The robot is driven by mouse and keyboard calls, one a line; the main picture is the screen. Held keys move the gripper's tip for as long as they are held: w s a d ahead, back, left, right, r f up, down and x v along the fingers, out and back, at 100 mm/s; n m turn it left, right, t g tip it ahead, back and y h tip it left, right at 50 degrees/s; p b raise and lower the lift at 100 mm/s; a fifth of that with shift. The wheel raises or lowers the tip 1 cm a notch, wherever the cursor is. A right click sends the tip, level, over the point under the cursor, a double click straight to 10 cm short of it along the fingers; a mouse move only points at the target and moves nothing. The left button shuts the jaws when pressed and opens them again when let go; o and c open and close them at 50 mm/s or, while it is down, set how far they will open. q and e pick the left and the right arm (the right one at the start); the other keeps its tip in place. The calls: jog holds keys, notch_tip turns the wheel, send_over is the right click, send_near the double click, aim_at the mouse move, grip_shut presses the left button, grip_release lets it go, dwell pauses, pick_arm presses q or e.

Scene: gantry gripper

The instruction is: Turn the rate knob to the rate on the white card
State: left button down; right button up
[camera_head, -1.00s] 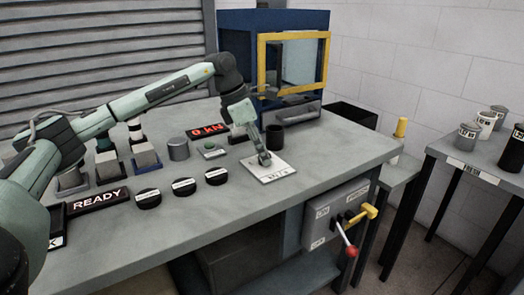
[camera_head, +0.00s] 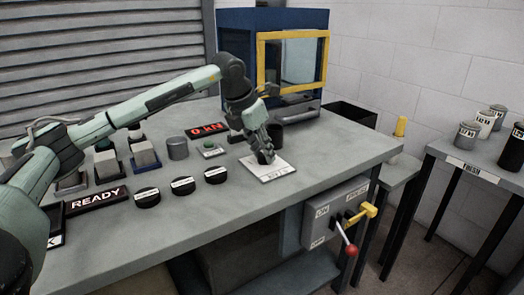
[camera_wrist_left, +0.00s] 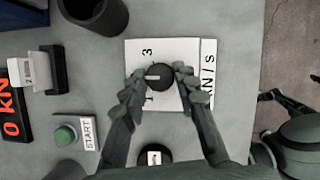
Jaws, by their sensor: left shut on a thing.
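The rate knob (camera_wrist_left: 160,77) is a round black knob on a white scale plate (camera_wrist_left: 187,48), lettered kN/s. In the left wrist view its white mark points left, between the 3 at upper left and the 1 at lower left. My left gripper (camera_wrist_left: 158,76) is shut on the knob, one finger on each side. In the head view the gripper (camera_head: 264,155) hides most of the knob above the plate (camera_head: 277,173). A small white card (camera_wrist_left: 36,68) stands in a dark holder left of the plate; its writing is unreadable.
A dark cup (camera_wrist_left: 95,12) stands close beyond the plate. A green START button (camera_wrist_left: 65,134) and a red 0 kN display (camera_wrist_left: 12,115) lie left. Several black round pieces (camera_head: 215,174) sit near the bench front. A blue cabinet with a yellow-framed door (camera_head: 262,62) stands behind.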

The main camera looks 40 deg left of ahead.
dwell(0.3)
pick_arm(q)
jog(key=c, duration=1.2)
grip_release()
jog(key=v, duration=1.2)
